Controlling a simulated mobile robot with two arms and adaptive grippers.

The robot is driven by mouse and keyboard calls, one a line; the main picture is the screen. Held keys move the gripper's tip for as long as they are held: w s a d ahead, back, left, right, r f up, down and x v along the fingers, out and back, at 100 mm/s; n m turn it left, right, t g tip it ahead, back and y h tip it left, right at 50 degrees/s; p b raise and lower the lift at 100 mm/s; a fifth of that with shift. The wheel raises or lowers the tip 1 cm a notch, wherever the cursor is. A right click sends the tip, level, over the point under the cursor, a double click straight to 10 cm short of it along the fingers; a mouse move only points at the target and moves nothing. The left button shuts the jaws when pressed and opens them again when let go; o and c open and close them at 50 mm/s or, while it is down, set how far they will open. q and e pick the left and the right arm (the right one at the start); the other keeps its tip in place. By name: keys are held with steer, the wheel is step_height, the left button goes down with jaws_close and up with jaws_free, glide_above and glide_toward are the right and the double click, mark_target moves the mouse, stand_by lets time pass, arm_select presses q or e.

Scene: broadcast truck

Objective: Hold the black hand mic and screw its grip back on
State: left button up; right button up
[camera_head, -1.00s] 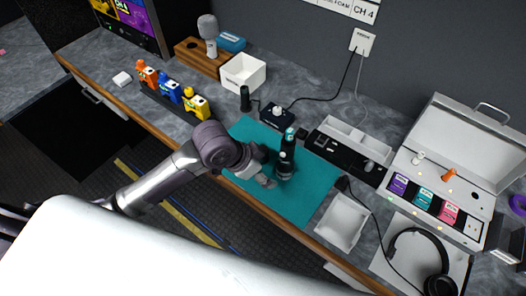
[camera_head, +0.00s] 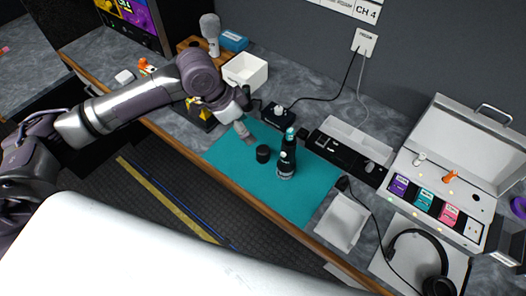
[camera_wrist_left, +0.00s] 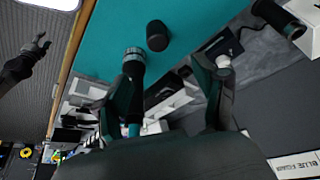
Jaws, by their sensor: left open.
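The black hand mic (camera_head: 287,158) stands upright on the teal mat (camera_head: 307,197), with a silver ring low down and teal at its top. Its silver-ringed end also shows in the left wrist view (camera_wrist_left: 134,58), partly behind one finger. A short black cylinder, seemingly the grip (camera_head: 263,153), sits apart on the mat left of the mic; it also shows in the left wrist view (camera_wrist_left: 157,36). My left gripper (camera_head: 245,114) is open and empty above the mat's back left corner. My right gripper (camera_wrist_left: 38,47) shows small over the floor; its jaw state is unclear.
A white box (camera_head: 244,72) and a small black device with a cable (camera_head: 276,115) stand behind the mat. Headphones (camera_head: 420,262) and an open case (camera_head: 450,190) are farther right. The mat's front is clear.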

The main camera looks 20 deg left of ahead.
mark_target(262, 150)
arm_select(q)
steer(key=p+x, duration=0.1)
steer(key=x, duration=0.7)
steer(key=shift+f, duration=0.2)
steer(key=shift+s, duration=0.1)
steer(key=shift+f, duration=0.15)
steer(key=p+x, duration=0.1)
steer(key=x, duration=0.1)
steer(key=p+x, duration=0.1)
steer(key=x, duration=0.1)
steer(key=shift+s+f, duration=0.15)
steer(key=shift+f, duration=0.4)
steer(key=shift+c, duration=0.2)
steer(key=c, duration=1)
